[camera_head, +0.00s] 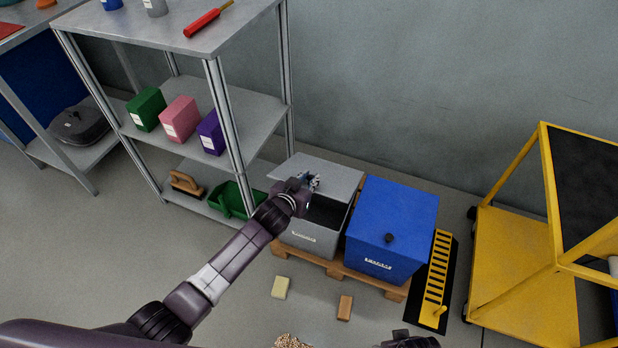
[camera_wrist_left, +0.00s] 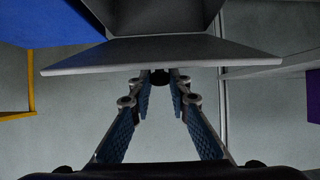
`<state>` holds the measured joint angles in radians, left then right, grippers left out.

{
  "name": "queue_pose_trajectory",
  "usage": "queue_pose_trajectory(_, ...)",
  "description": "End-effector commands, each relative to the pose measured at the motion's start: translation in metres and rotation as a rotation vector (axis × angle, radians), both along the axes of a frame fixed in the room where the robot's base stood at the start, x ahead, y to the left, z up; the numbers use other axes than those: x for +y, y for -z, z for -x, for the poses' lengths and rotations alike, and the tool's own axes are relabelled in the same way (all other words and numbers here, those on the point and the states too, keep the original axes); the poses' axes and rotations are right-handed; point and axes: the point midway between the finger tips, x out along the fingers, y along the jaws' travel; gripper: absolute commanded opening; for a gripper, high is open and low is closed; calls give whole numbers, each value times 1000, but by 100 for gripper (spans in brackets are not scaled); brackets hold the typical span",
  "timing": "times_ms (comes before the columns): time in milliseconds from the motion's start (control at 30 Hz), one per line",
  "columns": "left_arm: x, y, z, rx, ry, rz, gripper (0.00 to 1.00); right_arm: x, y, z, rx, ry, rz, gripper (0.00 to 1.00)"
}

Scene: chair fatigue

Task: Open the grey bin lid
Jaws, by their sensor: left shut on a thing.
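The grey bin (camera_head: 312,240) stands on a wooden pallet, left of the blue bin. Its grey lid (camera_head: 335,174) is raised at the back and the dark inside of the bin shows in front of it. My left gripper (camera_head: 312,182) is at the lid's front part. In the left wrist view the lid (camera_wrist_left: 160,54) spans the picture, and my left gripper (camera_wrist_left: 160,84) is shut on a small dark knob (camera_wrist_left: 160,76) at the lid. A dark part of my right gripper (camera_head: 410,341) shows at the bottom edge; its fingers are unclear.
A blue bin (camera_head: 393,220) with its lid shut stands close at the right on the pallet (camera_head: 340,270). A grey shelf (camera_head: 258,115) is at the left, a yellow cart (camera_head: 522,265) at the right. Two small blocks (camera_head: 280,287) (camera_head: 345,307) lie on the floor in front.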

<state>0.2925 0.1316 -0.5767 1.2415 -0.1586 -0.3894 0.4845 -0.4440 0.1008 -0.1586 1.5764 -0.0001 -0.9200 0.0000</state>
Motion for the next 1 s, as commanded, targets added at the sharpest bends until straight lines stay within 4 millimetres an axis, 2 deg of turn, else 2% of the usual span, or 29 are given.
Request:
queue_pose_trajectory(267,-2,1,1,1,3,1,0,0,0,0,0,0,0,40)
queue_pose_trajectory(300,-2,1,1,2,3,1,20,0,0,0,0,0,0,40)
queue_pose_trajectory(433,-2,1,1,2,2,0,34,0,0,0,0,0,0,40)
queue_pose_trajectory(767,0,0,2,1,1,0,34,1,0,-1,-2,0,-1,40)
queue_pose_trajectory(1000,6,-8,18,2,0,-1,34,1,0,0,-1,0,-1,40)
